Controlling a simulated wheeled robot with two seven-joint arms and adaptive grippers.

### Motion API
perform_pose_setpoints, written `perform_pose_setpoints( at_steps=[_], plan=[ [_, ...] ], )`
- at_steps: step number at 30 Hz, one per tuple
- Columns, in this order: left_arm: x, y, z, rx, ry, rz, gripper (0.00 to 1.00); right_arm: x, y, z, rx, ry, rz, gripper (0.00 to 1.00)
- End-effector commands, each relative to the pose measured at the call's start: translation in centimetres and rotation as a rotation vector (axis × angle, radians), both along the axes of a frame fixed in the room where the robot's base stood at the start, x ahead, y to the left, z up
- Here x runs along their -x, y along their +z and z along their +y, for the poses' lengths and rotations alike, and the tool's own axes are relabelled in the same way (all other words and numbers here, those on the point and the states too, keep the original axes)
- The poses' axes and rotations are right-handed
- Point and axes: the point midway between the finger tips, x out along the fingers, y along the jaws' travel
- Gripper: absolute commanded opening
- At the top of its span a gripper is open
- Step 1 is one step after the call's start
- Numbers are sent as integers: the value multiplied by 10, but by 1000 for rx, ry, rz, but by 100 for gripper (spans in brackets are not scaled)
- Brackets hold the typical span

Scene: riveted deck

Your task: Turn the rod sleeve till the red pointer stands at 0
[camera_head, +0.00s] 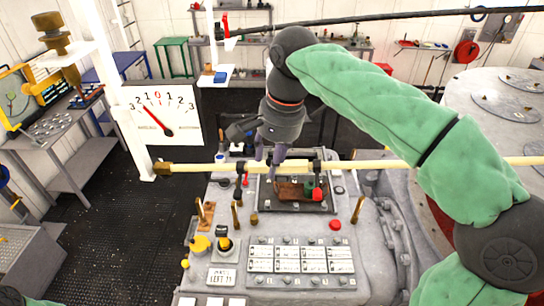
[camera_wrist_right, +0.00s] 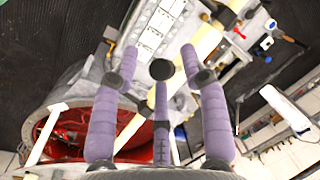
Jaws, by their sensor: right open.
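A white dial plate (camera_head: 185,122) with a scale from 3 through 0 to 3 hangs at the left. Its red pointer (camera_head: 156,120) leans up and left, between the left 2 and 1, left of 0. A pale yellow rod (camera_head: 385,164) runs level across the head view, with a brass end at the left and dark collars; I cannot tell which part is the sleeve. My right gripper (camera_head: 272,155) is open, fingers down at the rod. In the wrist view, the rod (camera_wrist_right: 202,46) passes behind the open purple fingers (camera_wrist_right: 160,75). I cannot tell whether they touch it.
A grey console (camera_head: 345,262) with levers, a button panel and a red knob stands below the rod. A large round pale drum (camera_head: 470,85) is at the right. Benches and shelves line the back. Dark floor (camera_head: 110,235) is clear at the left.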

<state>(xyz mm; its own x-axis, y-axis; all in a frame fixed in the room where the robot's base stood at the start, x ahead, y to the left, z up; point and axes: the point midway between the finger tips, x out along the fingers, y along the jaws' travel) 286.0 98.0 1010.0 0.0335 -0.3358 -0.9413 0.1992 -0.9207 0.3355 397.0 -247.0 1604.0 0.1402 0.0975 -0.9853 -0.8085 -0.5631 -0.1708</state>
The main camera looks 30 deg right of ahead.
Motion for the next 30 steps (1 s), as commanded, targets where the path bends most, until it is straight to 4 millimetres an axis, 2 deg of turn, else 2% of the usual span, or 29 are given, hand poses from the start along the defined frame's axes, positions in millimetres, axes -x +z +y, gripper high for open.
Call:
perform_pose_setpoints(
  at_steps=[6, 7, 11, 12, 22, 30],
  plan=[
    [0, 0, 0, 0, 0, 0, 0, 0, -1, 0, 0, 0, 0, 45],
    [0, 0, 0, 0, 0, 0, 0, 0, 0, 0, 0, 0, 0, 42],
    [0, 0, 0, 0, 0, 0, 0, 0, 0, 0, 0, 0, 0, 5],
    [0, 0, 0, 0, 0, 0, 0, 0, 0, 0, -1, 0, 1, 0],
    [0, -4, 0, 0, 0, 0, 0, 1, -2, 2, 7, 5, -14, 0],
    [0, -30, 0, 0, 0, 0, 0, 10, -14, 8, 73, 25, -108, 0]
  ],
)
